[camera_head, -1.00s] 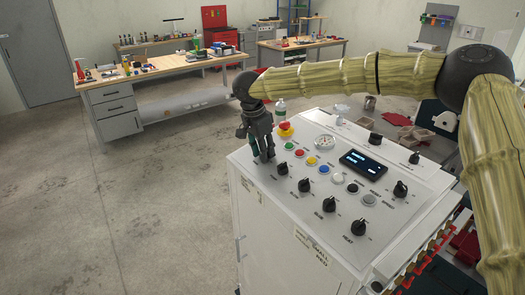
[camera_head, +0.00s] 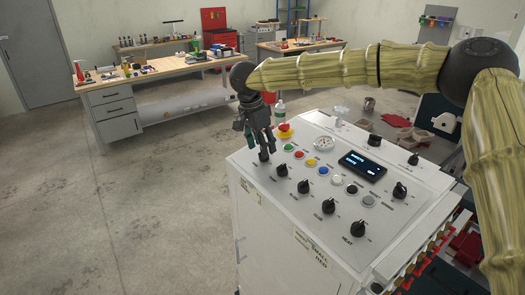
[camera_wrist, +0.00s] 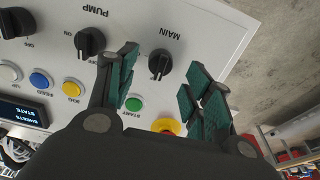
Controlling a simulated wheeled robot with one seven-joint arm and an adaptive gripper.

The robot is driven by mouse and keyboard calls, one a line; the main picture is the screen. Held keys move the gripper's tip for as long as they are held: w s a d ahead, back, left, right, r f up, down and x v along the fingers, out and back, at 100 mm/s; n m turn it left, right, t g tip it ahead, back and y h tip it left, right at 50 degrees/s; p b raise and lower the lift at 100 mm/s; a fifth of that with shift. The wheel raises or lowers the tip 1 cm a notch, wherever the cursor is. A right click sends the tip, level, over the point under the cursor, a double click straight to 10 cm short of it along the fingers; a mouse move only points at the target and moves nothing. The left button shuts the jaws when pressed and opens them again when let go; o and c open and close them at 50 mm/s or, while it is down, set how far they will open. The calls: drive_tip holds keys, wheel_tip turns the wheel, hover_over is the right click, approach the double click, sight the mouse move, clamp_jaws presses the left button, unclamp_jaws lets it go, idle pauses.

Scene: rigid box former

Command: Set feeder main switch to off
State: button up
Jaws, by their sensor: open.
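The main switch is a black rotary knob (camera_wrist: 160,64) beside the upside-down MAIN label in the wrist view. In the head view its black knob (camera_head: 264,156) shows just under my fingertips, at the panel's left corner. My gripper (camera_head: 258,146) is open and points down over that corner. In the wrist view, my gripper (camera_wrist: 162,72) has its green-padded fingers on either side of the knob. They appear apart from it and hold nothing.
The white feeder cabinet's panel (camera_head: 325,215) carries a PUMP knob (camera_wrist: 90,40), other black knobs, coloured buttons and a lit display (camera_head: 362,165). A red emergency button (camera_head: 284,127) on yellow stands near my gripper. Open floor (camera_head: 150,210) lies left; a workbench (camera_head: 165,70) stands behind.

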drive_tip(key=v, duration=0.9)
